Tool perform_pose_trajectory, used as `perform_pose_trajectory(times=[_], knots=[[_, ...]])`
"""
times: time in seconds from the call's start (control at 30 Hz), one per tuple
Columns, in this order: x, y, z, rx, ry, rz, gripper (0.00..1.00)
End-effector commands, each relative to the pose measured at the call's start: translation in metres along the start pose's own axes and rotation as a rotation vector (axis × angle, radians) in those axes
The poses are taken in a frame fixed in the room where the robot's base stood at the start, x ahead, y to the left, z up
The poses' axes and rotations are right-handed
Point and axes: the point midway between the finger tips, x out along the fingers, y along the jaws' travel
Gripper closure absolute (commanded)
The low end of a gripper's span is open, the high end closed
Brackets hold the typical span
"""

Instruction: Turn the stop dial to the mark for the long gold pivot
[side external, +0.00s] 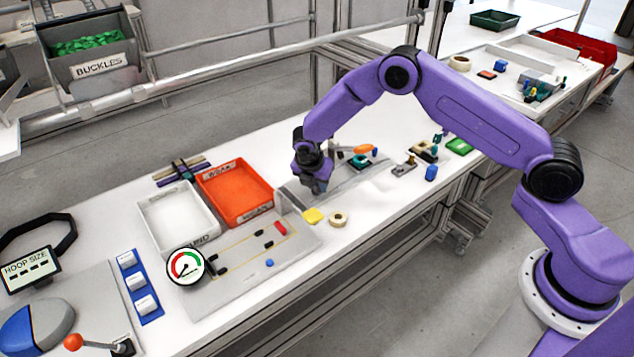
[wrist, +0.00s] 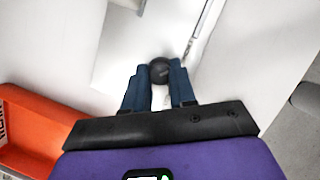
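In the wrist view a dark round knob (wrist: 160,70), which looks like the stop dial, sits between the fingertips of my gripper (wrist: 160,78). The blue-grey fingers are on either side of it with no clear gap showing. In the side external view my gripper (side external: 318,186) points down at the grey fixture plate (side external: 345,182) in the middle of the bench, and it hides the knob there. The dial's marks are not readable, and I cannot make out a long gold pivot in either view.
An orange bin (side external: 238,190) and a white bin (side external: 180,215) stand left of my gripper. Small parts, including a blue cylinder (side external: 431,173), stand to the right.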

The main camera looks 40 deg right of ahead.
Motion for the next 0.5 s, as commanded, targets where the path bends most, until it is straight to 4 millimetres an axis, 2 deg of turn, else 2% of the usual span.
perform_pose_trajectory(times=[0.27,0.5], knots=[[-0.0002,0.0005,-0.0002,0.042,0.0,-0.018,1.0],[-0.0001,0.0016,0.0002,0.179,-0.001,-0.075,1.0]])
